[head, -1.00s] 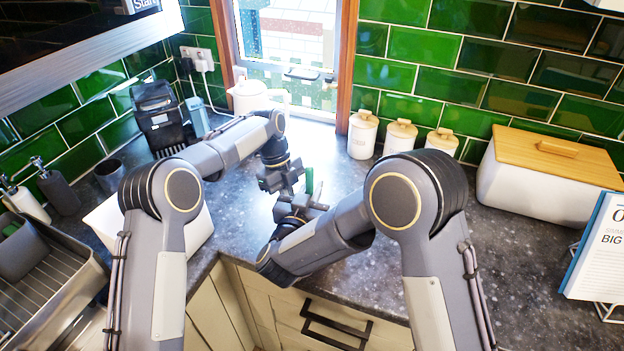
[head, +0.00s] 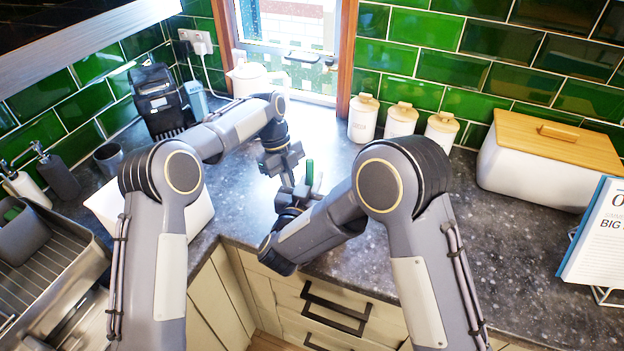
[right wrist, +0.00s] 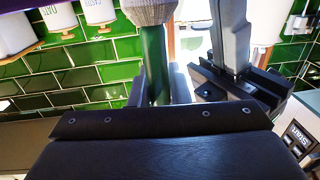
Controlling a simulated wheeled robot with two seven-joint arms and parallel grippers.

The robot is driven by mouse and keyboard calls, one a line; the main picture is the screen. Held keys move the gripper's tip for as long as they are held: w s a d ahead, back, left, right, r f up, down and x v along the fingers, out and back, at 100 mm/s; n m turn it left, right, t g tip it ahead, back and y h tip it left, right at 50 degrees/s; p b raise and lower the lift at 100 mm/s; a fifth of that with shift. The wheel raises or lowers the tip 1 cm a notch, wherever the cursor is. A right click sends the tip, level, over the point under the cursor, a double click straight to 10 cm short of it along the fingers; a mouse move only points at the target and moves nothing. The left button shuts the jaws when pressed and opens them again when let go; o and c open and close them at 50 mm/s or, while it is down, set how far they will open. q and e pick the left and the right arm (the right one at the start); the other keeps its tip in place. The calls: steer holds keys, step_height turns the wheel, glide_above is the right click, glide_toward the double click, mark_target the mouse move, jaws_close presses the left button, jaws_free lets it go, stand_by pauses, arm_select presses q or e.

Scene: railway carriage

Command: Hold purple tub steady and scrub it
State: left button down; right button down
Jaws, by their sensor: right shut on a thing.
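A brush with a green handle (head: 309,172) stands upright in my right gripper (head: 304,190), which is shut on it over the counter. In the right wrist view the green handle (right wrist: 154,62) rises between the fingers to a grey head (right wrist: 150,10) at the top edge. My left gripper (head: 281,163) is just behind and left of the right one. It also shows in the right wrist view (right wrist: 235,75); I cannot tell its opening. The purple tub is not clearly visible; only a purple strip (right wrist: 18,8) crosses the top left corner of the right wrist view.
A white box (head: 200,218) stands left of the grippers. A dish rack (head: 55,265) is at the far left. White canisters (head: 400,121), a kettle (head: 248,78) and a bread bin (head: 545,165) stand along the back.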

steer(key=shift+f, duration=0.6)
stand_by(0.3)
